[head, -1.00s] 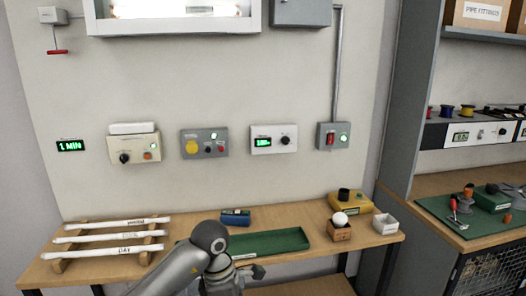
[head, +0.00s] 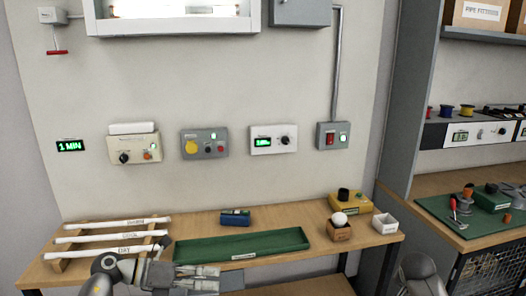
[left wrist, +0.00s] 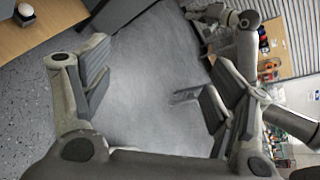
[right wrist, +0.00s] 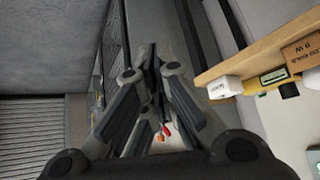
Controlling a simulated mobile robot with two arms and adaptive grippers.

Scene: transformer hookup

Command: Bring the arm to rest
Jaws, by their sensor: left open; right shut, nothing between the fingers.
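My left gripper (head: 190,278) is low in the head view, in front of the bench's front edge, with its fingers pointing right. In the left wrist view its fingers (left wrist: 150,90) are spread wide, with only grey floor between them. My right gripper (right wrist: 152,60) shows in the right wrist view with its fingertips together and nothing held. In the head view a grey rounded link of my right arm (head: 418,272) shows at the bottom right; that gripper itself is not clear there.
The wooden bench (head: 290,222) carries a rack of white tubes (head: 105,238), a green tray (head: 243,244), a blue block (head: 235,217), a yellow box (head: 350,201), a wooden holder with a white ball (head: 339,220) and a white box (head: 385,223). Control boxes line the wall. Open floor lies before the bench.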

